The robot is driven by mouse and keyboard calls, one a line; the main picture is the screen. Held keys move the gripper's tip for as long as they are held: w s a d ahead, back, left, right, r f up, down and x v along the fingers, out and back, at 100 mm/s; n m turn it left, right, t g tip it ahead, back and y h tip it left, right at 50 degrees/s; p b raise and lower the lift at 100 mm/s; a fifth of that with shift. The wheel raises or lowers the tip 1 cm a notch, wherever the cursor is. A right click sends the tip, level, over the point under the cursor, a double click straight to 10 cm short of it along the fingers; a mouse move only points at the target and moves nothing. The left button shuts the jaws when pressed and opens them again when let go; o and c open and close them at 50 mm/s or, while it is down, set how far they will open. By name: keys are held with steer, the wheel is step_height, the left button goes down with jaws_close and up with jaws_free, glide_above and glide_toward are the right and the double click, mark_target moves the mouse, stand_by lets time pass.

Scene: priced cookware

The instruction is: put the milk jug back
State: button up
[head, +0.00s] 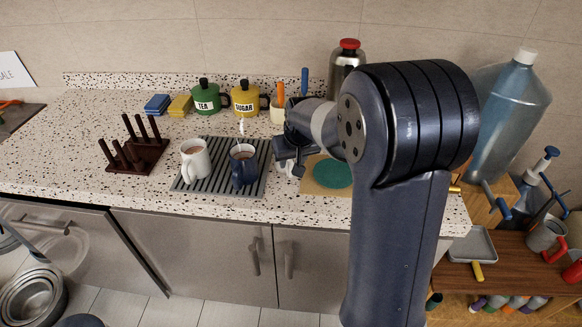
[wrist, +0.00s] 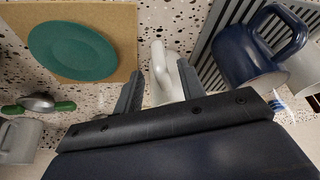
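A white jug-like vessel with a looped handle (wrist: 163,62), which looks like the milk jug, stands between the fingers of my gripper in the wrist view. In the head view only a bit of white shows under my gripper (head: 291,158); the arm hides the rest. My gripper's two dark fingers (wrist: 160,85) are apart, one on each side of the white vessel, with a slim gap at the left finger. Firm contact cannot be seen.
A grey ribbed mat (head: 213,188) holds a white mug (head: 195,160) and a dark blue mug (head: 243,167), close beside my gripper. A green disc (head: 333,174) lies on a tan board to the right. TEA (head: 207,98) and SUGAR (head: 245,100) canisters stand behind.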

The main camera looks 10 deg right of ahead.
steer(key=v, duration=0.6)
stand_by(1.2)
